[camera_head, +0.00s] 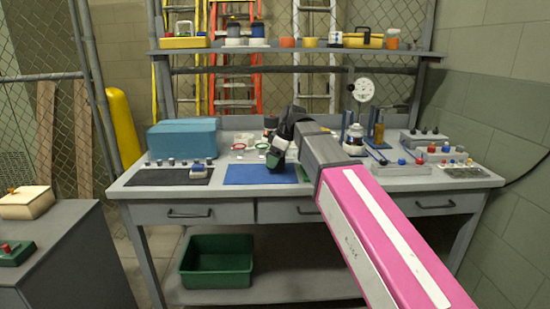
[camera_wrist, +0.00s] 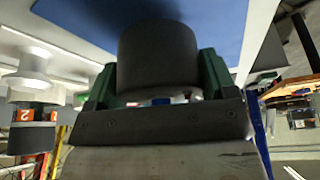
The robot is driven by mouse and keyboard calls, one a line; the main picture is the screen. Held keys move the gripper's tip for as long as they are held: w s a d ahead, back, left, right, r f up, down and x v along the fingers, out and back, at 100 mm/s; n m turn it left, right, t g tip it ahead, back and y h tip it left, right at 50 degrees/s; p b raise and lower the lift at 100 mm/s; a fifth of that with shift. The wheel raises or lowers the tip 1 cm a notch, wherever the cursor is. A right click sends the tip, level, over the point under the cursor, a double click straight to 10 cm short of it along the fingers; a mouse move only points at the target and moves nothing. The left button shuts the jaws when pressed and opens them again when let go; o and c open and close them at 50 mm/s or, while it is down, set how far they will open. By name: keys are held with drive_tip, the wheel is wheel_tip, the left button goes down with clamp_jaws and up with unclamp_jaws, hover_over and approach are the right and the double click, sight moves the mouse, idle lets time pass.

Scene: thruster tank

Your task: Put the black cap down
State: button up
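The black cap (camera_wrist: 158,55) is a dark, short cylinder in the wrist view, between the two green fingers of my gripper (camera_wrist: 160,75). The fingers press on it from both sides. In the head view, my gripper (camera_head: 275,158) is over the back right part of the blue mat (camera_head: 245,176) on the workbench. The cap is hard to make out there against the dark gripper. The blue mat also shows in the wrist view (camera_wrist: 95,16), beyond the cap. I cannot tell whether the cap touches it.
A dark mat (camera_head: 165,177) with several small parts lies at left, before a blue box (camera_head: 184,138). A white-and-blue bottle-like item (camera_head: 354,140) and small racks (camera_head: 424,138) stand at right. The mat's front left is clear. A green bin (camera_head: 216,262) sits below.

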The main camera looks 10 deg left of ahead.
drive_tip(key=shift+o, duration=1.4)
drive_tip(key=shift+r, duration=0.1)
drive_tip(key=shift+r, duration=0.25)
drive_tip(key=v, duration=1.2)
drive_tip(key=shift+r, duration=0.3)
drive_tip(key=shift+a, duration=0.1)
